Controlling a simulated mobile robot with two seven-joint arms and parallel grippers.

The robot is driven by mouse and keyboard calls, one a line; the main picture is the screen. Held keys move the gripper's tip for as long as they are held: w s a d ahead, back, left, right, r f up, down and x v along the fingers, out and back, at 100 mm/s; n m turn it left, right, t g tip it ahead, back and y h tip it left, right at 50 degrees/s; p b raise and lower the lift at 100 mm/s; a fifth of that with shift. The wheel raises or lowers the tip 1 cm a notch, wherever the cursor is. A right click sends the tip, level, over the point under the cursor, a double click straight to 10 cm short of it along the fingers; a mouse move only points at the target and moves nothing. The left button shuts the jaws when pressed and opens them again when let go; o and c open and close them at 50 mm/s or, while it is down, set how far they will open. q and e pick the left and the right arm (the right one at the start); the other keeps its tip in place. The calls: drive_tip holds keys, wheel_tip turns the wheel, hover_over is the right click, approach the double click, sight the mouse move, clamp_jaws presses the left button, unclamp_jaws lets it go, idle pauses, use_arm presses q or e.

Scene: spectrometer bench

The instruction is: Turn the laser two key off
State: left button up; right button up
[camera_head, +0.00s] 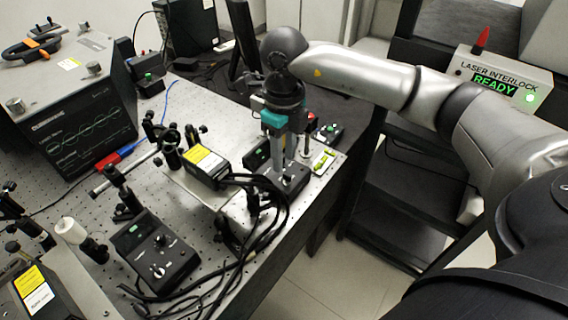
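My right gripper (284,165) reaches in from the right and points down over a black control box (292,184) near the bench's right edge. Its fingertips are close to the top of this box; whether they touch a key there is too small to tell, and the gripper hides part of the box. Another black control box (155,255) with a knob and a green-lit part sits at the front left. I cannot read which box is laser two. My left gripper is not in view.
Black cables (268,215) hang beside the box. A laser head with a yellow label (205,162) stands left of the gripper. An oscilloscope (75,115) is at the back left. The laser interlock box (505,78) reads READY with a green light.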

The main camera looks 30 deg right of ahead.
sight(284, 173)
wheel_tip(284, 173, up, 11)
drive_tip(key=shift+p, duration=0.35)
drive_tip(key=shift+s, duration=0.1)
idle(0.3)
